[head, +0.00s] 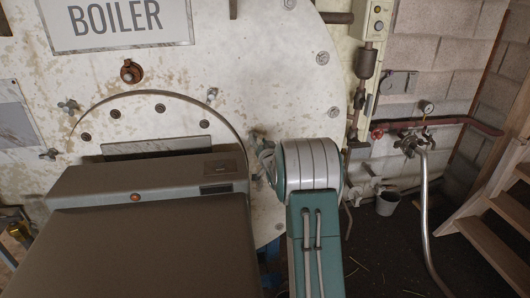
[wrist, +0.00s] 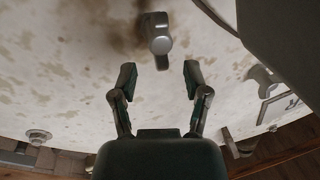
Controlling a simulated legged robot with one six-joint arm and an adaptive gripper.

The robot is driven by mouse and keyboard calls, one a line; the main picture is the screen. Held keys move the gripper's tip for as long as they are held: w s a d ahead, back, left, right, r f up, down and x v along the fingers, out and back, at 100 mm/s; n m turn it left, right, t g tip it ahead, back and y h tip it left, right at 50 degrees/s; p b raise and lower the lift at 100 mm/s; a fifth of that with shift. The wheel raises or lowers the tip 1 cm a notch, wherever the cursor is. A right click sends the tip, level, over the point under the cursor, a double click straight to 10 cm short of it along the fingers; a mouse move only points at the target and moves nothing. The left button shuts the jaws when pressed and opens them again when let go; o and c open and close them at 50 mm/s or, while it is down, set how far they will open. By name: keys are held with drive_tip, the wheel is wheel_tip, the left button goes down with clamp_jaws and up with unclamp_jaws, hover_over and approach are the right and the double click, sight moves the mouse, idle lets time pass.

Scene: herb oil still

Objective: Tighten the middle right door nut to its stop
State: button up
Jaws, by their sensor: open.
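A grey wing nut (wrist: 158,36) stands out from the spotted, pale boiler face in the wrist view. It lies just ahead of my gripper (wrist: 159,72), roughly centred between the two fingers. One wing points toward the gap between the fingertips. My gripper is open and empty, and the fingertips look apart from the nut. In the head view a wing nut (head: 257,138) shows at the right edge of the round door, just above my arm. My arm hides most of my gripper there.
Another wing nut (wrist: 264,81) is at the right in the wrist view. More wing nuts (head: 68,106) sit around the door at left. A red-handled valve (head: 378,132), a grey bucket (head: 387,203) and wooden stairs (head: 500,215) stand to the right.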

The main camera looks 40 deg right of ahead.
drive_tip(key=v, duration=0.8)
drive_tip(key=shift+s+f, duration=0.15)
drive_tip(key=shift+s, duration=0.2)
drive_tip(key=shift+a, duration=0.15)
drive_tip(key=shift+o, duration=0.5)
drive_tip(key=w+d+n+g+y, duration=0.1)
drive_tip(key=w+n, duration=0.3)
drive_tip(key=n, duration=0.6)
drive_tip(key=w+d+n+g+y, duration=0.1)
drive_tip(key=w+n, duration=0.3)
drive_tip(key=n, duration=0.6)
drive_tip(key=w+d+n, duration=0.1)
drive_tip(key=w+n, duration=0.3)
drive_tip(key=n, duration=0.6)
drive_tip(key=shift+w+f+n+g+y, duration=0.2)
drive_tip(key=shift+f+n+g+y, duration=0.1)
drive_tip(key=shift+g+y, duration=0.1)
